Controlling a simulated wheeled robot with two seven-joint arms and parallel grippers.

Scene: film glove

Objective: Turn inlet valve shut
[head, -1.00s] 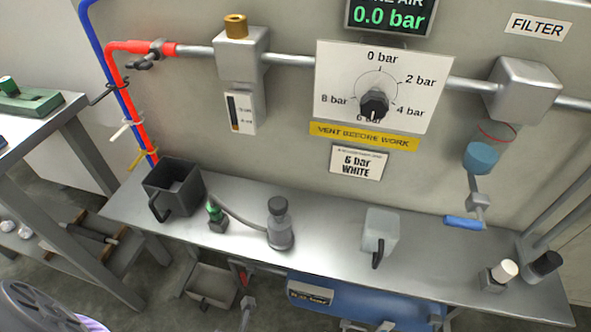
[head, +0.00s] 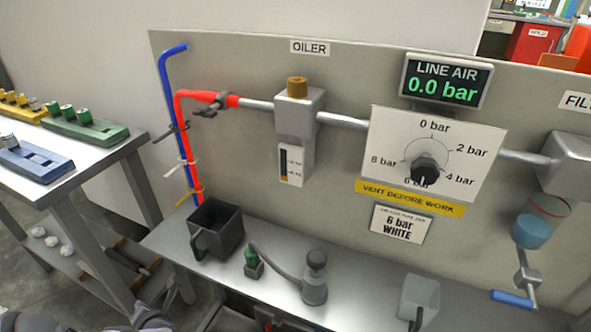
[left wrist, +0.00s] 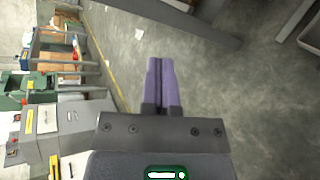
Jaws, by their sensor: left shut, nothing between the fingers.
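A dark lever valve (head: 212,107) sits on the line at the upper left in the head view, where the red hose (head: 186,140) meets the steel pipe (head: 258,105). I see no label naming it as the inlet valve. The LINE AIR display (head: 448,82) reads 0.0 bar. My left gripper (left wrist: 160,66) shows in the left wrist view with its two purple fingers together and empty, above grey floor. Only grey parts of my arm show at the bottom left of the head view, well below the valve. My right gripper is not in view.
The oiler (head: 298,115), the regulator dial (head: 425,165) and the filter bowl (head: 532,230) sit along the panel. A side table (head: 100,165) stands left.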

